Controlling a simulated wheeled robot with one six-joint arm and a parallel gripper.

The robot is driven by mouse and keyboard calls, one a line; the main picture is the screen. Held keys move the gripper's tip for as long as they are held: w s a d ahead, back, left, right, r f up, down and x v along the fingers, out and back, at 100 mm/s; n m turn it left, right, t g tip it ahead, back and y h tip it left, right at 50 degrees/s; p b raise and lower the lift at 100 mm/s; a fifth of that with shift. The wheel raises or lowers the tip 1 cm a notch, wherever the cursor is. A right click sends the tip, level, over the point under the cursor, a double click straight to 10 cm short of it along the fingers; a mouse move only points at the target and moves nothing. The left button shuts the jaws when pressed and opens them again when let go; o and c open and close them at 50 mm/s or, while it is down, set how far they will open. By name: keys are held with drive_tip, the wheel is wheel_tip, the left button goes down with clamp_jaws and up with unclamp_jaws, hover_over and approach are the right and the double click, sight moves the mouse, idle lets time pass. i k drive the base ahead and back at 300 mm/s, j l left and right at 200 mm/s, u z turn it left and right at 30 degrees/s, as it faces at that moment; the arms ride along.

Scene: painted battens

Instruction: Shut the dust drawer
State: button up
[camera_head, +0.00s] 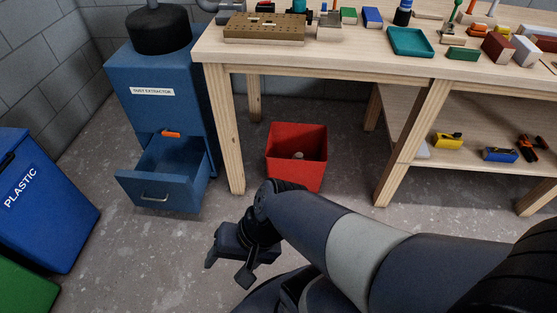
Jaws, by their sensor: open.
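The dust drawer (164,190) is a blue drawer at the bottom of the blue dust extractor cabinet (150,112), at the left of the head view. It stands pulled out, with its inside showing and a metal handle on its front. An orange item (172,134) sits at the drawer's back edge; I cannot tell whether it is fixed to the cabinet. My gripper (226,275) is open and empty, lower right of the drawer and apart from it, with its fingers pointing down.
A red bin (297,157) with a small item inside stands right of the cabinet, by the workbench (330,57) and its legs. A blue plastic bin (38,200) and a green bin (22,286) stand at the left. The floor in front of the drawer is clear.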

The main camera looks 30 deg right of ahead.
sight(171, 167)
drive_tip(key=i+j, duration=0.2)
drive_tip(key=i, duration=0.3)
drive_tip(key=i+j, duration=0.2)
drive_tip(key=i, duration=0.35)
